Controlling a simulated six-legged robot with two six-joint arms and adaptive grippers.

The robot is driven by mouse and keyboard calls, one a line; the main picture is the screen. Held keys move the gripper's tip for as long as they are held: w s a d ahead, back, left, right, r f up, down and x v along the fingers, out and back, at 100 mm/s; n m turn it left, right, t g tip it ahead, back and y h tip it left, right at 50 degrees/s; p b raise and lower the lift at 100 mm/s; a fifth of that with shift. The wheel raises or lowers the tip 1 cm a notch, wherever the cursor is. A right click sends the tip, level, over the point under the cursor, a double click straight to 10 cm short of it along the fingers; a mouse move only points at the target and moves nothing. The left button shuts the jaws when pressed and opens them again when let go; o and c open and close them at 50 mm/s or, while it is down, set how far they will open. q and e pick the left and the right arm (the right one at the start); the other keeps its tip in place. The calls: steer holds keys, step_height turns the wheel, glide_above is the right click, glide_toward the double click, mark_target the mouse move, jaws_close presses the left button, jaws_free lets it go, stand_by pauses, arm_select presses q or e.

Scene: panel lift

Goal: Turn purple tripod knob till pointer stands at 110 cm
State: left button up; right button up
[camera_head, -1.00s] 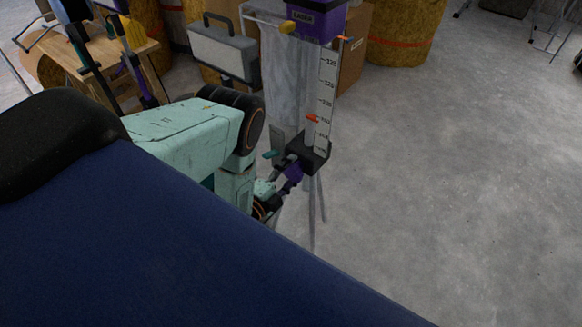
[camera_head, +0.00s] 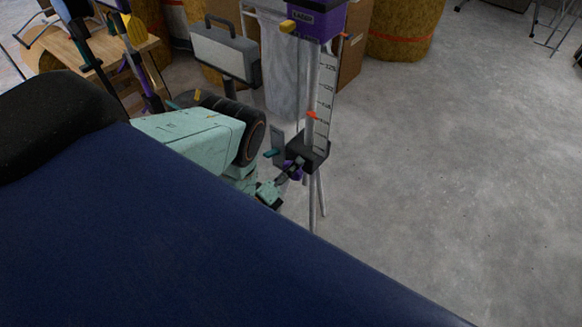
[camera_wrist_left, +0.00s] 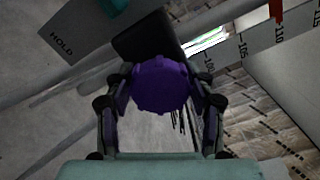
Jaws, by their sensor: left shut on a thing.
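The purple knob (camera_wrist_left: 160,85) sits between the two fingers of my left gripper (camera_wrist_left: 160,98) in the left wrist view, one finger on each side. In the head view the left gripper (camera_head: 284,176) is at the purple knob (camera_head: 294,171), low on the tripod (camera_head: 318,192). The white scale (camera_head: 325,85) stands upright above a black block. The orange pointer (camera_head: 311,115) is on it. In the wrist view the pointer (camera_wrist_left: 276,10) shows at the top, near the 110 mark; its exact reading is hard to tell. My right gripper is out of view.
A purple laser box (camera_head: 314,20) tops the scale. A teal lever (camera_head: 272,153) sits left of the black block, beside a plate; the wrist view shows a HOLD label (camera_wrist_left: 61,44). A grey case (camera_head: 226,55) and wooden table stand behind.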

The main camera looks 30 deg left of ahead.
arm_select(q)
steer(key=shift+m, duration=0.3)
steer(key=o, duration=1.2)
steer(key=shift+c, duration=0.2)
steer(key=s, duration=0.7)
steer(key=shift+s+a, duration=0.25)
steer(key=shift+a, duration=0.1)
steer(key=w, duration=0.7)
steer(key=shift+w+d, duration=0.35)
steer(key=shift+n, duration=0.5)
